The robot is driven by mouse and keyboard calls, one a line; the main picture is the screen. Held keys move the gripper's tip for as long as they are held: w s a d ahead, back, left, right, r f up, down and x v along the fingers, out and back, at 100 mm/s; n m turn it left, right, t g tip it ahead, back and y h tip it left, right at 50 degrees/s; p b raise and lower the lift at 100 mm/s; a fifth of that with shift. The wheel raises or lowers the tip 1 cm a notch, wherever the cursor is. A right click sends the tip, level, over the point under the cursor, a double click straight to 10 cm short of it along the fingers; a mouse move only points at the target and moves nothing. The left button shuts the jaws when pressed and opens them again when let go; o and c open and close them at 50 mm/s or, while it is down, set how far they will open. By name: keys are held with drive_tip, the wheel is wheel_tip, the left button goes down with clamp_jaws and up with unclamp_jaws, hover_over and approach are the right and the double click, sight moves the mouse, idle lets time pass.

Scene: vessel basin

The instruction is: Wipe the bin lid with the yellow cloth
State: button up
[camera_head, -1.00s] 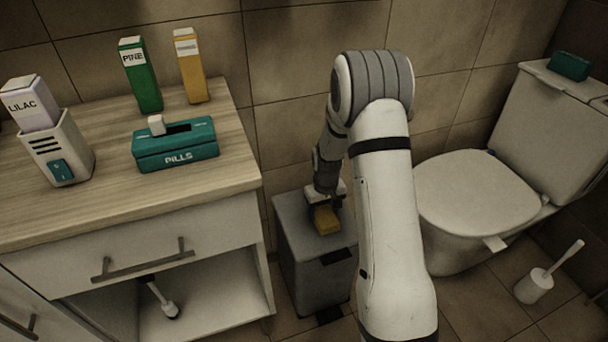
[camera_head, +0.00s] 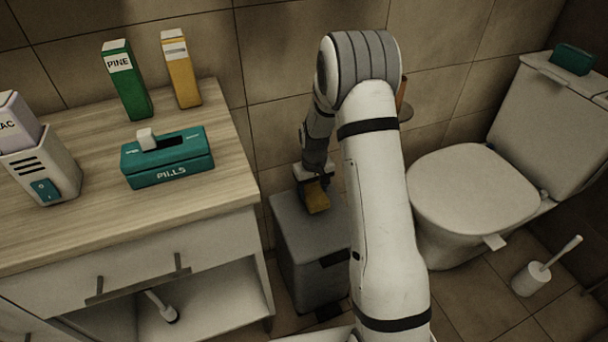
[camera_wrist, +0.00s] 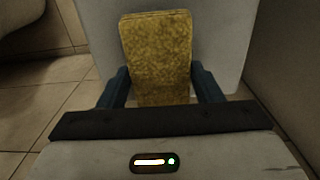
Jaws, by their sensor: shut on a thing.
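The yellow cloth (camera_head: 316,197) is a folded block held in my gripper (camera_head: 316,184), which is shut on it. In the wrist view the yellow cloth (camera_wrist: 157,55) stands between the two dark blue fingers of my gripper (camera_wrist: 162,88). The bin is a grey box between the cabinet and the toilet, and its grey lid (camera_head: 300,232) lies directly under the cloth, near the back of the lid. The cloth appears to be on or just above the lid; I cannot tell whether it touches. In the wrist view the pale lid (camera_wrist: 215,40) shows behind the cloth. My arm hides the bin's right side.
The wooden-topped cabinet (camera_head: 120,225) stands left of the bin, with a teal pills box (camera_head: 168,158), a green pine carton (camera_head: 126,80) and a yellow carton (camera_head: 181,70) on it. The toilet (camera_head: 470,195) and a toilet brush (camera_head: 535,275) are at right.

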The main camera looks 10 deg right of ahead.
drive_tip(key=shift+r+p, duration=1.55)
drive_tip(key=shift+r, duration=1.05)
